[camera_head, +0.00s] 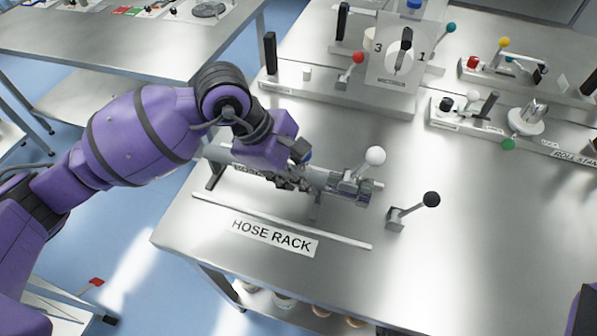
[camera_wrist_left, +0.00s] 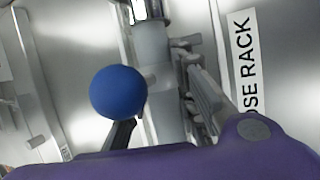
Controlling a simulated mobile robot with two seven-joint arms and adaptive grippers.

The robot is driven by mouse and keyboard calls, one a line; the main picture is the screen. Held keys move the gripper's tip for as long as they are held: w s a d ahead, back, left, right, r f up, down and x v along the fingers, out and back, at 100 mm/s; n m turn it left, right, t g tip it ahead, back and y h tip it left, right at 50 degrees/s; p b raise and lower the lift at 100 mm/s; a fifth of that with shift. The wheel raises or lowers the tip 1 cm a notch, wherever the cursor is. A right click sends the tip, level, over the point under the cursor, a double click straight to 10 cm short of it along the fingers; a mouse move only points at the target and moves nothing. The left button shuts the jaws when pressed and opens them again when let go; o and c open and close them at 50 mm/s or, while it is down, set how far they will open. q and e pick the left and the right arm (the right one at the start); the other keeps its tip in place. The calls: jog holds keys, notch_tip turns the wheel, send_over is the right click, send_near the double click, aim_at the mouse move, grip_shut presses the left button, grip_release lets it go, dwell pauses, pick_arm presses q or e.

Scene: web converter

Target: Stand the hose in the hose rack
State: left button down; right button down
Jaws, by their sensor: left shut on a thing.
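The hose (camera_head: 326,179) is a grey tube lying roughly level at the hose rack, with a metal fitting at its right end. In the left wrist view the tube (camera_wrist_left: 152,45) runs up from the fingers. The hose rack has a long front rail (camera_head: 280,220) and a "HOSE RACK" label (camera_head: 273,237) before it. My left gripper (camera_head: 295,183) is shut on the hose from above, and its wrist hides the hose's middle. A blue ball knob (camera_wrist_left: 118,92) on a dark lever stands beside the tube. My right gripper is not in view.
A white-ball lever (camera_head: 375,156) is near the hose's right end. A black-ball lever (camera_head: 431,199) stands farther right. A dial panel (camera_head: 398,55) and lever stations line the back. The steel tabletop is clear at the right front.

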pick_arm(q)
jog(key=shift+f, duration=0.1)
jog(key=c, duration=1.4)
grip_release()
jog(key=shift+c, duration=0.2)
jog(key=shift+a+r, duration=0.15)
jog(key=shift+r, duration=0.3)
jog(key=w+v, duration=0.1)
jog(key=v, duration=1)
jog(key=shift+s+r, duration=0.2)
jog(key=shift+s, duration=0.3)
